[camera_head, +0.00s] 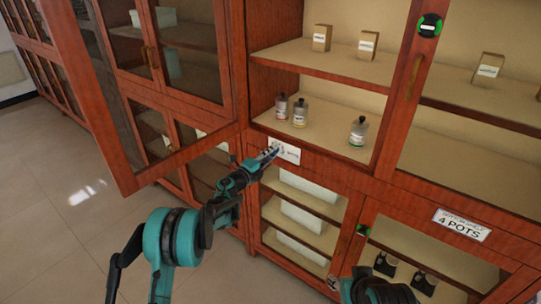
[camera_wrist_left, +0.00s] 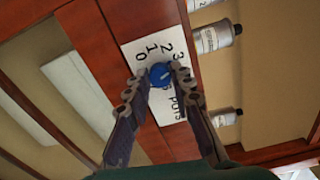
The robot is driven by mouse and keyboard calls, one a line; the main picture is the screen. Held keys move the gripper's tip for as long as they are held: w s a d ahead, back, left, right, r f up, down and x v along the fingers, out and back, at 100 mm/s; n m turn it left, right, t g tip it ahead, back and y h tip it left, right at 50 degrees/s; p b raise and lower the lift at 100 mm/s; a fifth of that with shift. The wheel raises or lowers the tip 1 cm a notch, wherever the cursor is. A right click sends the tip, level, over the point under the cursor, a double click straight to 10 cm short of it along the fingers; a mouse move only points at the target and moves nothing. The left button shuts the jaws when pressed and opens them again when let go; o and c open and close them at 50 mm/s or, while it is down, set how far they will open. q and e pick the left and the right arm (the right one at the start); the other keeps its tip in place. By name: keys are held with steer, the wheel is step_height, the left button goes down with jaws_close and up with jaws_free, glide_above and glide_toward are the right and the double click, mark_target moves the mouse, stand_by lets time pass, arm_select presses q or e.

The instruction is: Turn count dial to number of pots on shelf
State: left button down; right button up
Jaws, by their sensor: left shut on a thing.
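A white count card (camera_head: 288,151) is fixed to the cabinet's front rail. In the left wrist view, the card (camera_wrist_left: 134,58) shows numerals from 0 to 3 and partly hidden text ending in "pots". A blue round dial (camera_wrist_left: 160,74) sits on it, with a pale pointer mark whose exact direction I cannot tell. My left gripper (camera_head: 272,154) is at the card. In its wrist view the fingers (camera_wrist_left: 158,84) are shut on the dial, one on each side. Three small jars (camera_head: 300,112) stand on the shelf (camera_head: 325,123) above the card.
An open glass door (camera_head: 123,150) stands left of the shelf. Small boxes (camera_head: 368,44) sit on the upper shelf. A label (camera_head: 461,225) reading "POTS" with a numeral is on the lower right, above dark items (camera_head: 424,283). Free floor (camera_head: 70,220) lies at left.

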stand_by(0.4)
arm_select(q)
steer(key=c, duration=1.3)
jaws_free()
steer(key=v, duration=1.2)
